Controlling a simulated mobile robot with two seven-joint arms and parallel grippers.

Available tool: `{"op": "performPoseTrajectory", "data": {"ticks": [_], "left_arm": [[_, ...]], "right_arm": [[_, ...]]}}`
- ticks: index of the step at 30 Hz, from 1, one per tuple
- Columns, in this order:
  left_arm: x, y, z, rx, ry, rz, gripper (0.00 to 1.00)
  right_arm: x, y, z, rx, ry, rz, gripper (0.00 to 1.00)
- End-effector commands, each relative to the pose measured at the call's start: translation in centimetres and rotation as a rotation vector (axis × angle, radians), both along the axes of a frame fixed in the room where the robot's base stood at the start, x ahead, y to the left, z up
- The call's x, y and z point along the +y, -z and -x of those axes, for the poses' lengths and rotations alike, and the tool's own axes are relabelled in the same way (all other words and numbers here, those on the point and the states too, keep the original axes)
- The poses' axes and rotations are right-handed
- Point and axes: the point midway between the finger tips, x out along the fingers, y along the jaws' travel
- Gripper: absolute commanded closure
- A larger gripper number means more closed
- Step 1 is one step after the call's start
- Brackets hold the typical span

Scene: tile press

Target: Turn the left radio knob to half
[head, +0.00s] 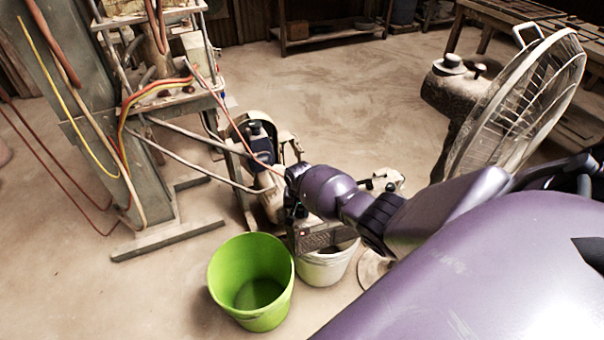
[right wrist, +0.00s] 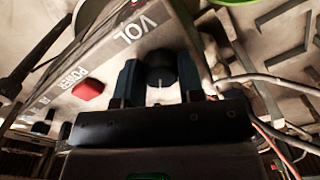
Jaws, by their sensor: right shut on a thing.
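The radio (head: 322,239) is a small grey box seen below my right forearm in the head view, close above a white bucket; what holds it up is hidden. In the right wrist view its face (right wrist: 112,40) carries the labels VOL and POWER and a red button (right wrist: 88,89). A dark round knob (right wrist: 161,70) with a white pointer line sits by the VOL label. My right gripper (right wrist: 160,82) has its blue fingers on both sides of this knob and is shut on it. In the head view the right gripper is small and partly hidden by my arm. My left gripper is out of view.
A green bucket (head: 225,270) and a white bucket (head: 327,268) stand on the floor by the radio. A tile press (head: 165,95) with hoses and metal legs stands at the left. A large fan (head: 520,105) stands at the right. The middle floor is open.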

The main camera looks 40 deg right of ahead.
Motion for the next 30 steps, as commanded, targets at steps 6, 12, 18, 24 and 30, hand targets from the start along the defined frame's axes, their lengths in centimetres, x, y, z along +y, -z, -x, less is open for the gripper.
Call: {"op": "performPoseTrajectory", "data": {"ticks": [6,12,18,24,30], "left_arm": [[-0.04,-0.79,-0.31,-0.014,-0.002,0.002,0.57],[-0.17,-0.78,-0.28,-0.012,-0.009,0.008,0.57],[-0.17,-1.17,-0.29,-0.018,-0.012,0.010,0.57],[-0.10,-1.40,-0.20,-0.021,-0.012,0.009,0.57],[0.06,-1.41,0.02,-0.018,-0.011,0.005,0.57]], "right_arm": [[0.16,-0.22,-0.12,-0.001,0.207,-0.002,0.88],[0.12,-0.14,-0.10,0.000,0.397,-0.003,0.88],[0.12,-0.08,-0.10,0.000,0.587,-0.001,0.88],[0.08,-0.07,-0.16,-0.001,0.777,-0.002,0.88],[0.09,-0.02,-0.12,0.002,0.966,-0.001,0.88]]}}
